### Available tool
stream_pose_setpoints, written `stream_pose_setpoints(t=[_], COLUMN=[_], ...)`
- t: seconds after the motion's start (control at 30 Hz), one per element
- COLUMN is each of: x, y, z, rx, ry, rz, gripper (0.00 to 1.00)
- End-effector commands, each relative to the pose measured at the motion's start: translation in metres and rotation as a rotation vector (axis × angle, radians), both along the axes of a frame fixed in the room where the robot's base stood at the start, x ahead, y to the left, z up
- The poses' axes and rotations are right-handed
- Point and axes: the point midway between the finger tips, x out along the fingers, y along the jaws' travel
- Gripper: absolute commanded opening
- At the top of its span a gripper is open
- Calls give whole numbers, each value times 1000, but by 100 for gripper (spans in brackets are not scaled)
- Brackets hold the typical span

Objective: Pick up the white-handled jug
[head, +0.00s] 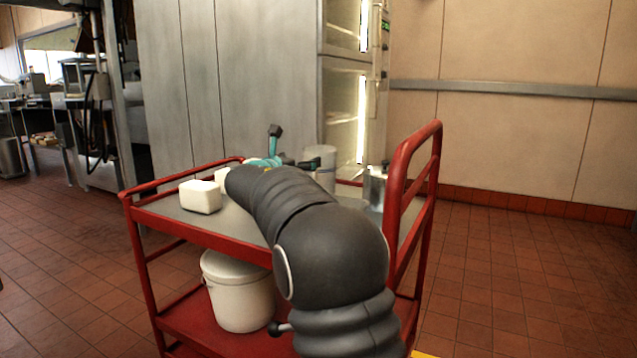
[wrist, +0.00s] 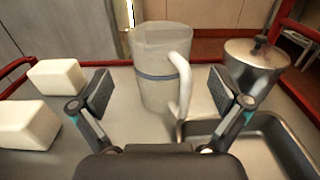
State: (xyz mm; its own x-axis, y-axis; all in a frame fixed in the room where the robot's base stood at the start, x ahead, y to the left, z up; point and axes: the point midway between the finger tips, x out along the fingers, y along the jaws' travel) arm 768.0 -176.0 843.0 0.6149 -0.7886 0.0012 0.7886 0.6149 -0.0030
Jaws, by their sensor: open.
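The white-handled jug (wrist: 155,85) stands upright on the cart top in the wrist view. It has a pale translucent body with a dark blue band, and its white handle (wrist: 184,85) is on the right side. In the head view the jug (head: 321,160) shows partly beyond my arm. My gripper (wrist: 167,92) is open, with one finger left of the jug and the other right of its handle. The jug is in front of the gripper, between the lines of the fingers. I cannot tell whether either finger touches it. In the head view my gripper (head: 287,148) is partly hidden by my arm.
A metal pot with a lid (wrist: 254,68) stands close right of the jug. A metal tray (wrist: 285,133) lies at the near right. White blocks (wrist: 57,77) sit at the left. The red cart (head: 150,210) has a raised handle (head: 412,165) at right. A white bucket (head: 240,295) stands on its lower shelf.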

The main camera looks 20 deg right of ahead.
Motion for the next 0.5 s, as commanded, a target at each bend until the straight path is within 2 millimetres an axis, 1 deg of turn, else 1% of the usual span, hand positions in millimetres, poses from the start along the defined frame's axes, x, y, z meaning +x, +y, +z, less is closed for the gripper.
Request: stream_pose_setpoints(t=[0.03, 0.1, 0.2, 0.27, 0.43, 0.5], x=[0, 0, 0, 4, 10, 15], y=[0, 0, -1, -6, -13, -20], z=[-13, -24, -35, -31, -31, -31], rx=[0, 0, 2, 2, 3, 3], ry=[3, 4, 1, -2, -2, -1], rz=[0, 0, 0, -1, 0, -1], gripper=[100, 100, 100, 100, 100, 100])
